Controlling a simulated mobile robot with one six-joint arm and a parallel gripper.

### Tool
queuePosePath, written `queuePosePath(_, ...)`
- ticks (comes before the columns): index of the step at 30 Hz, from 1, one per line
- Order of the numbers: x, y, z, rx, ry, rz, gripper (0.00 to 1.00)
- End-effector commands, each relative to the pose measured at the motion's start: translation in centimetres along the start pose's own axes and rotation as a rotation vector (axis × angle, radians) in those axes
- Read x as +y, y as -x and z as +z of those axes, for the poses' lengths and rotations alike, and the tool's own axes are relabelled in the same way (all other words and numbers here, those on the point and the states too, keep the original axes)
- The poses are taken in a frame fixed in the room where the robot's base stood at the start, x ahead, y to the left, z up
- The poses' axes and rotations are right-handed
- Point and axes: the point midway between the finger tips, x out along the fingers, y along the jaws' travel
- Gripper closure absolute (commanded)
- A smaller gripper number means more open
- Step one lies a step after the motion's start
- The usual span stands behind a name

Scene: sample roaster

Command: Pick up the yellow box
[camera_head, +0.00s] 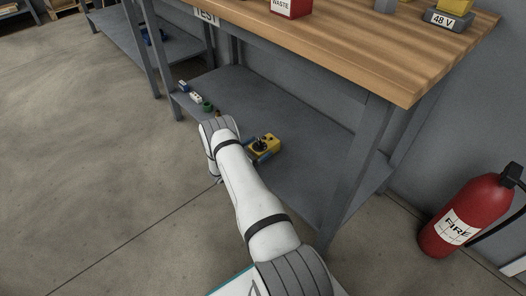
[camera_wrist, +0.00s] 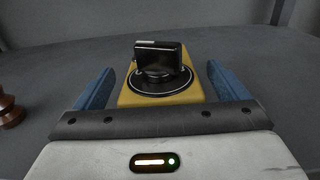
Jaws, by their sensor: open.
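The yellow box (camera_head: 265,142) lies on the grey lower shelf of the workbench in the head view. It has a black round dial with a black knob on its top face. In the wrist view the yellow box (camera_wrist: 126,97) sits between the two blue fingers of my gripper (camera_wrist: 158,88). The fingers are spread, one on each side of the box, with a narrow gap visible on each side. In the head view my gripper (camera_head: 262,150) is at the box, partly hidden by my white arm. The near end of the box is hidden by my gripper's body in the wrist view.
The grey shelf (camera_head: 310,180) lies under a wooden worktop (camera_head: 340,40), with a grey leg (camera_head: 350,165) at right. Small white and green items (camera_head: 202,102) lie at the shelf's left end. A brown object (camera_wrist: 10,110) stands left of my gripper. A red fire extinguisher (camera_head: 465,215) stands at right.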

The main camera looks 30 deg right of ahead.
Motion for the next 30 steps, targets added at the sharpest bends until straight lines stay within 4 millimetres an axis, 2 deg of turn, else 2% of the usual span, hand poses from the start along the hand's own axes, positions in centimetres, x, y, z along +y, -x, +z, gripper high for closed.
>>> queuePosePath(1,-0.1,-0.9,-0.4,0.0,-0.001,-0.003,0.06)
queuePosePath(4,-0.1,-1.9,-0.2,0.0,-0.001,-0.001,0.06)
queuePosePath(11,0.0,-2.0,0.0,0.0,0.0,0.001,0.07)
queuePosePath(30,0.0,-1.9,-0.1,0.0,0.0,0.002,0.6)
